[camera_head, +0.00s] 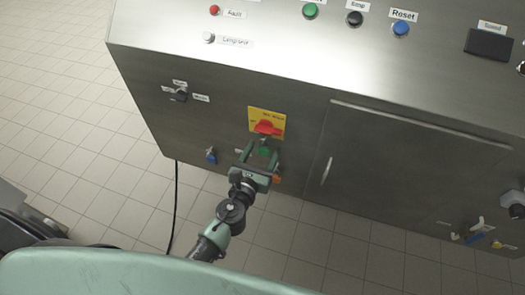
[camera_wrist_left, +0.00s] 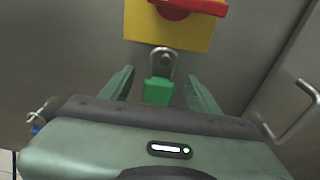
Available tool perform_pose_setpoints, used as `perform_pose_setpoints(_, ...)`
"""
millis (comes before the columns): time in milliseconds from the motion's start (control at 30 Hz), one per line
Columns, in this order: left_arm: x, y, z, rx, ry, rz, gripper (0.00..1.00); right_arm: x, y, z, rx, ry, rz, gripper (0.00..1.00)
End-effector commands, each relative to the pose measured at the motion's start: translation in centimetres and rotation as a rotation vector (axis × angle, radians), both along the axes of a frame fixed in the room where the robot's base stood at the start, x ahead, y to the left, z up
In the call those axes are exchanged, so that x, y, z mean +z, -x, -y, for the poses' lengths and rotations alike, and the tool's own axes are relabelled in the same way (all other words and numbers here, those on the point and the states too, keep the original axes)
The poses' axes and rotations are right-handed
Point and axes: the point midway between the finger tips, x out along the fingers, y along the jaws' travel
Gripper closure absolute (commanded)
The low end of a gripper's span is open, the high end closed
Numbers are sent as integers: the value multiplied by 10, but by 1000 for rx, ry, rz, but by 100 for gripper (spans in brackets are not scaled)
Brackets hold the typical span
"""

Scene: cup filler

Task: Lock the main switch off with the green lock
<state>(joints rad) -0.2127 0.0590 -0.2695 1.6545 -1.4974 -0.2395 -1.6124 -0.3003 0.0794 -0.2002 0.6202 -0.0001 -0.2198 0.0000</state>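The main switch has a red handle (camera_head: 268,128) on a yellow plate (camera_head: 258,113) on the cabinet front. In the left wrist view, the red handle (camera_wrist_left: 190,7) lies across the yellow plate (camera_wrist_left: 150,28). The green lock (camera_wrist_left: 158,92) hangs upright below it, with its grey shackle (camera_wrist_left: 163,66) reaching the plate's lower edge. I cannot tell whether the shackle is closed through the switch. My left gripper (camera_head: 263,147) is open, its fingers on either side of the green lock (camera_head: 264,152), with a gap showing on both sides. My right gripper is out of view.
A blue lock (camera_head: 211,156) hangs left of the switch, and an orange item (camera_head: 277,179) shows beside my gripper. The cabinet door's handle (camera_head: 327,170) is to the right. A selector knob (camera_head: 180,95) is at left. Coloured items (camera_head: 476,238) hang at far right.

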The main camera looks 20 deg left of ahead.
Motion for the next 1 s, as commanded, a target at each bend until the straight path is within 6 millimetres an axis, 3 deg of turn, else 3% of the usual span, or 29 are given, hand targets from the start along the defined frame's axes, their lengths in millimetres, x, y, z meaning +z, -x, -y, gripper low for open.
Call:
perform_pose_setpoints(267, 0, 13, -1, 0, -1, -3, 39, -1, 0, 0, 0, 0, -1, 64)
perform_pose_setpoints(633, 8, 70, -2, 0, 1, -2, 39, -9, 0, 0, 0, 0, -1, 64)
perform_pose_setpoints(900, 11, 78, -3, 0, 1, -1, 39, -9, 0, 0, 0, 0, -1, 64)
perform_pose_setpoints(1000, -1, 79, -4, 7, 40, -27, 39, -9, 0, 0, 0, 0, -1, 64)
